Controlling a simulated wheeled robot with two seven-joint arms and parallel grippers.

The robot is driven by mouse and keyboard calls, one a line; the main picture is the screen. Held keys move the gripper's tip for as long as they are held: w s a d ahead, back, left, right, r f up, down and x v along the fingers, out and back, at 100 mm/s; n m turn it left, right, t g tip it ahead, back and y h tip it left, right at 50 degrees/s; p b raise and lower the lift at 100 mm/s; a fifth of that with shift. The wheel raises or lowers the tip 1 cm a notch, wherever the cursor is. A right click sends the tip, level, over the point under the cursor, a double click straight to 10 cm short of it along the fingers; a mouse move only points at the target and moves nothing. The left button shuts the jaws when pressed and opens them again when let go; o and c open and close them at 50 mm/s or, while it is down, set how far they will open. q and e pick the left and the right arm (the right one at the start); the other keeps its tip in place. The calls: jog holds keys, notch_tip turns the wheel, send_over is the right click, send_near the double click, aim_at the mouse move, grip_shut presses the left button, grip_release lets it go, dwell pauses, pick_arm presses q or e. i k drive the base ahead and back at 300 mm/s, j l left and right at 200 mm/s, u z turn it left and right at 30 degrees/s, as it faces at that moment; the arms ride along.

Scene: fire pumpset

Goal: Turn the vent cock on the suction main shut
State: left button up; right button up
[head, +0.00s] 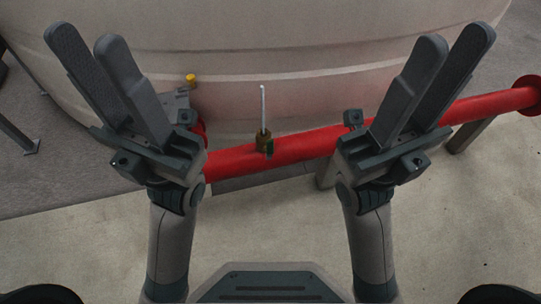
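The vent cock (264,143) is a small brass body on top of the red suction main (305,149), in the middle of the head view. Its thin, pale lever (263,106) stands upright from it. My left gripper (85,44) is raised to the left of the cock, its fingers apart and empty. My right gripper (457,42) is raised to the right of the cock, its fingers also apart and empty. Neither gripper touches the cock. My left gripper and wrist hide the main's left end.
A large pale tank (310,50) stands close behind the main. A yellow-capped fitting (191,80) sits left of the cock, partly hidden. A red flange (527,95) is at far right, and a grey support leg (468,135) stands under the main. The space above the cock is free.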

aim_at(269, 144)
jog(key=l+u, duration=0.3)
jog(key=l, duration=0.4)
jog(key=l+u, duration=0.25)
jog(key=l, duration=0.5)
